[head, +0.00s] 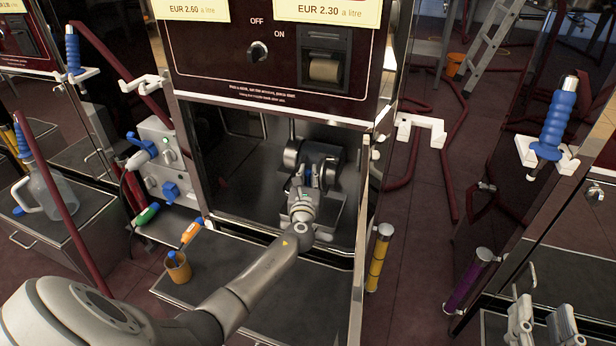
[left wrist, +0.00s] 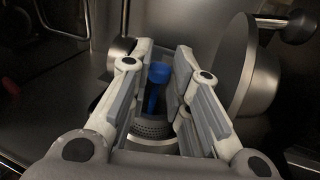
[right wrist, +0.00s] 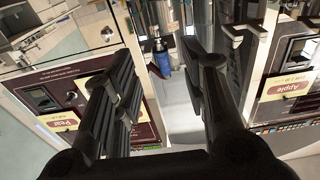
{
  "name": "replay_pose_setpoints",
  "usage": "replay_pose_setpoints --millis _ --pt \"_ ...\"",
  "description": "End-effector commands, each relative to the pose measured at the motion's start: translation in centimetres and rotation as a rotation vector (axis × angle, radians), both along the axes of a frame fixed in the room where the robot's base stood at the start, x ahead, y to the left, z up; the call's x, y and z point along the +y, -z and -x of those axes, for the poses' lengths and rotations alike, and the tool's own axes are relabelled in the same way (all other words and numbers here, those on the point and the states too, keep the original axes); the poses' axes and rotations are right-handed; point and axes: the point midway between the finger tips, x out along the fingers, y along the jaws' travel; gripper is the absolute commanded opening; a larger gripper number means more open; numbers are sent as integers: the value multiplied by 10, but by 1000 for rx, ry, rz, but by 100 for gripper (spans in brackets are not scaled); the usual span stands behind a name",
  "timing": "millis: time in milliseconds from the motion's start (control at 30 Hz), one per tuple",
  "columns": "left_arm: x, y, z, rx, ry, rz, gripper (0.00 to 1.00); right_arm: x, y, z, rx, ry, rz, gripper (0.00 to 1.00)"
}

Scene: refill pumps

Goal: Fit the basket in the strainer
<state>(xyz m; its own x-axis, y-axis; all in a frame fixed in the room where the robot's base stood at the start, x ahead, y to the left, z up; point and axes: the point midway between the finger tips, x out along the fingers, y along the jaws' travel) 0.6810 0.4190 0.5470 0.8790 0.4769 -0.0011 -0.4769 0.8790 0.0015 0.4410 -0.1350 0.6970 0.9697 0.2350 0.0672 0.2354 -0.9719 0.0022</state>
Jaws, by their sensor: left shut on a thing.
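My left arm reaches into the open cabinet, where my left gripper (head: 305,178) is among the dark metal parts of the strainer (head: 322,155). In the left wrist view my left gripper (left wrist: 164,62) is shut on the blue handle of the basket (left wrist: 150,128). The basket's perforated metal wall shows below the handle, between the fingers. A pale round rim (left wrist: 150,145) lies around its lower part; how deep the basket sits is hidden. A large round metal disc (left wrist: 248,68) stands right of the gripper. My right gripper (head: 542,318) is open and empty at the lower right.
A valve panel (head: 160,160) stands to the left. A blue-gripped nozzle (head: 556,118) hangs at the right.

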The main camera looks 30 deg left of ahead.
Motion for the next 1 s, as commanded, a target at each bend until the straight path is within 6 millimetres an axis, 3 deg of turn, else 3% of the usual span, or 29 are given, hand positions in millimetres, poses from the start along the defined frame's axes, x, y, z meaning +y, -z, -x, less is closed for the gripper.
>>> replay_pose_setpoints --millis 1000 --pt "0 11 0 -1 0 0 5 4 -41 5 -220 -13 -59 40"
